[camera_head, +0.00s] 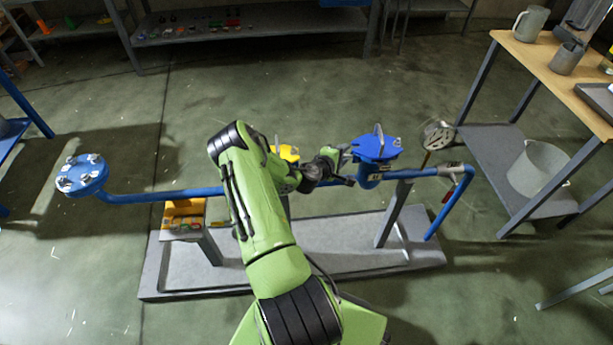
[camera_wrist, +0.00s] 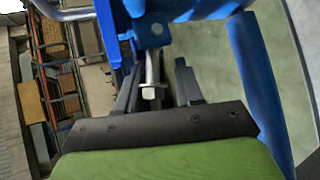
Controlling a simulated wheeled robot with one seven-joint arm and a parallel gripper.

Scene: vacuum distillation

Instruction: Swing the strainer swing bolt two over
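The blue strainer (camera_head: 377,150) stands on the blue pipe right of centre, with a lid and a raised handle on top. In the wrist view its blue body and lug (camera_wrist: 152,32) fill the top. A metal swing bolt (camera_wrist: 151,68) with a pale nut runs out from the lug towards my gripper. My gripper (camera_head: 348,163) is at the strainer's left side. In the wrist view my gripper (camera_wrist: 157,80) is open, its dark fingers on either side of the bolt, with visible gaps. I cannot tell the bolt's number. The strainer's far side is hidden.
The blue pipe (camera_head: 150,195) runs left to a bolted flange (camera_head: 82,175). A yellow part (camera_head: 287,152) is behind my arm. A round metal fitting (camera_head: 437,135) is right of the strainer. A grey drip tray (camera_head: 330,260) lies below. A wooden-topped bench (camera_head: 560,75) stands right.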

